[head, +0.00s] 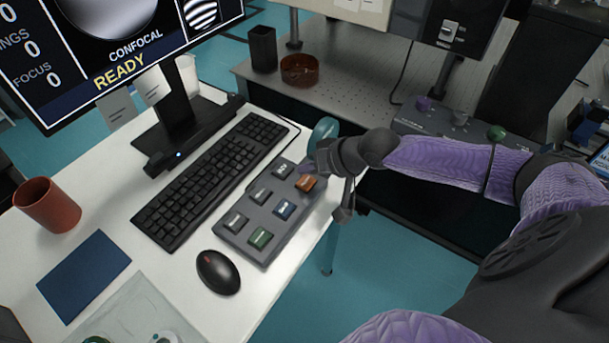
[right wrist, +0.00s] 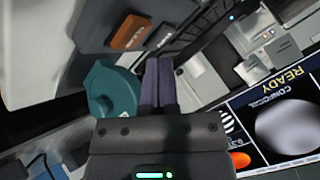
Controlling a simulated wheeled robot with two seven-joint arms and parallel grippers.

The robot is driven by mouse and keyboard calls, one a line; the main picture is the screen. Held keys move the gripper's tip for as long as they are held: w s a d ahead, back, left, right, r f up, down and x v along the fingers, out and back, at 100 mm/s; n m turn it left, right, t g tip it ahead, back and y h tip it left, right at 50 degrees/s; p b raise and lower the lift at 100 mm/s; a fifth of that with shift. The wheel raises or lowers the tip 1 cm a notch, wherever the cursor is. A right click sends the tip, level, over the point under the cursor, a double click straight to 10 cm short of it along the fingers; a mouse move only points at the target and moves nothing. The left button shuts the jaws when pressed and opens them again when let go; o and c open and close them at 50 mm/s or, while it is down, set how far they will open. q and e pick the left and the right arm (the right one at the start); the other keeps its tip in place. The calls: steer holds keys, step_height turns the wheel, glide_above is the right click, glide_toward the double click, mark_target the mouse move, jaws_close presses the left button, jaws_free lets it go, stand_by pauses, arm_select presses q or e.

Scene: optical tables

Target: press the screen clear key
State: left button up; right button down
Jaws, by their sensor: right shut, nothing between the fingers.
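A grey key panel (head: 272,215) lies on the white desk, right of the keyboard. The key labels are too small to read, so I cannot tell which is screen clear. My right gripper (head: 308,168) is shut and empty at the panel's far right end, close to the orange key and the far grey key. In the right wrist view its purple fingers (right wrist: 158,66) point toward the panel, with the orange key (right wrist: 128,33) to their left. My left gripper is not in view.
A teal round object (head: 325,129) stands at the desk edge beside my right gripper. A black keyboard (head: 210,180), a mouse (head: 218,271) and a monitor (head: 150,50) reading READY are left of the panel. A red-brown cup (head: 48,205) stands farther left.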

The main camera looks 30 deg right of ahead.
steer(key=shift+f, duration=0.65)
steer(key=shift+r, duration=0.1)
stand_by(1.0)
stand_by(0.4)
steer(key=shift+f, duration=0.45)
